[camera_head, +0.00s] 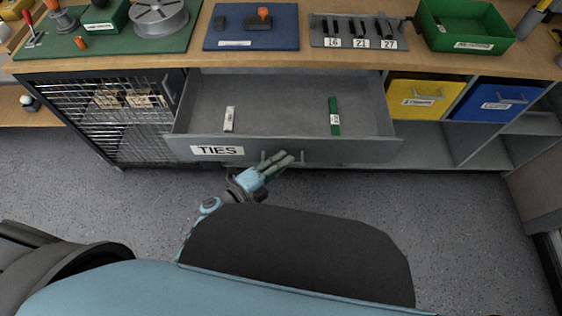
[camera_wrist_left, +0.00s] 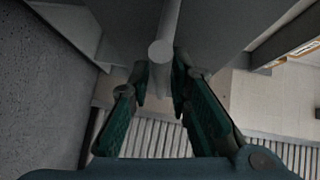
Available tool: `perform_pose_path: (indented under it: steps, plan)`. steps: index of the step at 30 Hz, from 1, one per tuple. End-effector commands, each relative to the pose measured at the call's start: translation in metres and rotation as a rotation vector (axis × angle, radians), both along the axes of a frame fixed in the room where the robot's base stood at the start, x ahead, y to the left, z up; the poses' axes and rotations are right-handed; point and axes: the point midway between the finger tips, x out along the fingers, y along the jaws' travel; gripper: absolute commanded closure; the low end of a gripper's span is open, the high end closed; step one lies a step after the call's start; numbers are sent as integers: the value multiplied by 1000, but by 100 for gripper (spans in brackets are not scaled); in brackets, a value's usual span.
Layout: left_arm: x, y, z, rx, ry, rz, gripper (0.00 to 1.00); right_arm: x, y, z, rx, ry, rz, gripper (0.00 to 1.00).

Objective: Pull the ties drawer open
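The ties drawer (camera_head: 290,98) is pulled out of the grey workbench, and its inside shows from above. A white label reading TIES (camera_head: 217,150) is on the left of its front. Inside lie a white tie bundle (camera_head: 229,119) on the left and a green one (camera_head: 334,116) on the right. My left gripper (camera_head: 284,160) is at the bar handle in the middle of the drawer front. My right gripper is not in view.
A mesh-door cabinet (camera_head: 105,115) stands left of the drawer. Yellow (camera_head: 422,99) and blue (camera_head: 494,103) bins sit on shelves to the right. The benchtop above holds a blue mat (camera_head: 252,36), a socket holder and a green tray (camera_head: 462,25). The floor in front is clear.

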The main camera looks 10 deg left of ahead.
Motion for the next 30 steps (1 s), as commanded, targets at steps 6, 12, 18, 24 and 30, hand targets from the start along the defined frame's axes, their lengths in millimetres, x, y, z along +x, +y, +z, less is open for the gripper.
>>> perform_pose_path:
  steps: [6, 12, 18, 24, 30]
  plan:
    - [-1, 1, 0, -1, 0, 1, 82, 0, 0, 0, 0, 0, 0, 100]
    - [-28, 20, 4, 1, 2, 0, 82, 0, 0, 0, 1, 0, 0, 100]
    - [-73, 52, 12, 2, 3, -2, 82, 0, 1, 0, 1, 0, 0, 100]
    - [-95, 69, 16, 0, 1, 0, 82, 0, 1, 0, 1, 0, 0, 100]
    - [-97, 70, 17, -1, 1, 0, 82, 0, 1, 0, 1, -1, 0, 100]
